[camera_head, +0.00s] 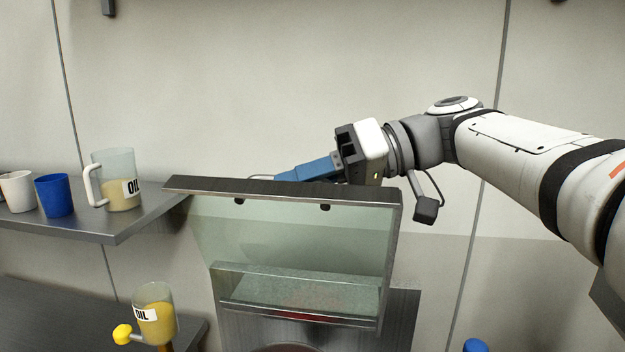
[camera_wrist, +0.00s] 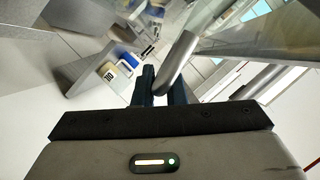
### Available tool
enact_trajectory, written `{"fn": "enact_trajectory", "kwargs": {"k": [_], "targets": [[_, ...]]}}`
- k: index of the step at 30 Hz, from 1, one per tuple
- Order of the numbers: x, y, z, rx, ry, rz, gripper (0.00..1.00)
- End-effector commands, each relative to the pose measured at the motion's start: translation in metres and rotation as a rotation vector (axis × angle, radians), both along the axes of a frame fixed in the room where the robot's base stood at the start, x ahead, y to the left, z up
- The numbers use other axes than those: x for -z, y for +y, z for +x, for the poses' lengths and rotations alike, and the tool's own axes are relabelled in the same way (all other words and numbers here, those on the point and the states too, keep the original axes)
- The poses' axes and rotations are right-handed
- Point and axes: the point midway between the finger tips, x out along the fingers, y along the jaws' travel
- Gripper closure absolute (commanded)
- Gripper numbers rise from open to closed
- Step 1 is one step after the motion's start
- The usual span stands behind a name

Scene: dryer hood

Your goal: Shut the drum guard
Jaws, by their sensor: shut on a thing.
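The drum guard (camera_head: 290,232), a clear pane in a dark metal frame, stands raised and tilted above the machine. My gripper (camera_head: 290,174) reaches in from the right, behind the guard's top edge, which hides its fingertips in the head view. In the wrist view, my gripper (camera_wrist: 161,88) is shut on a rounded grey bar, the guard handle (camera_wrist: 181,57). The bar runs between the two dark blue fingers. The guard's clear pane (camera_wrist: 255,40) also shows at upper right there. The drum is mostly hidden below the guard.
A shelf at left (camera_head: 120,225) holds an oil jug (camera_head: 121,170), a blue cup (camera_head: 54,195) and a white cup (camera_head: 17,191). A second oil jug (camera_head: 156,313) with a yellow part stands lower. A blue object (camera_head: 475,345) shows at the bottom right.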

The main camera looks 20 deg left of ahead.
Motion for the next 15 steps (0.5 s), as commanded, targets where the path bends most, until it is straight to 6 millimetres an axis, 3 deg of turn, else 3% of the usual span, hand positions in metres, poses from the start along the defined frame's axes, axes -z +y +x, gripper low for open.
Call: {"fn": "enact_trajectory", "kwargs": {"k": [5, 15], "targets": [[0.003, 0.0, -0.003, -0.001, -0.013, 0.001, 1.0], [0.016, -0.004, -0.039, -0.002, -0.166, 0.017, 1.0]]}}
